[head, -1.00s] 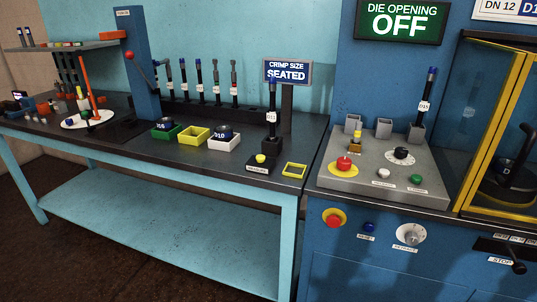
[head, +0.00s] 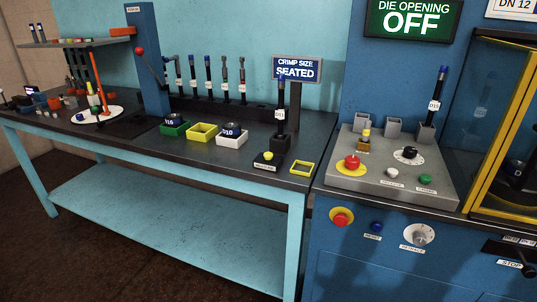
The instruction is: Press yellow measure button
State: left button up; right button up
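The yellow measure button (head: 268,156) is a small round cap on a dark box near the front edge of the workbench. A label plate is on the box's front face, too small to read surely. Just behind it a hose piece with a blue top and a white tag (head: 280,114) stands upright in a black block (head: 281,146). The sign (head: 297,68) behind reads "CRIMP SIZE SEATED". Neither of my grippers shows in the head view, and nothing touches the button.
Green (head: 174,129), yellow (head: 202,133) and white (head: 232,141) bins stand left of the button. A yellow square frame (head: 302,168) lies to its right. The blue machine's grey panel (head: 386,172) has a red emergency button (head: 352,162). The bench front is clear.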

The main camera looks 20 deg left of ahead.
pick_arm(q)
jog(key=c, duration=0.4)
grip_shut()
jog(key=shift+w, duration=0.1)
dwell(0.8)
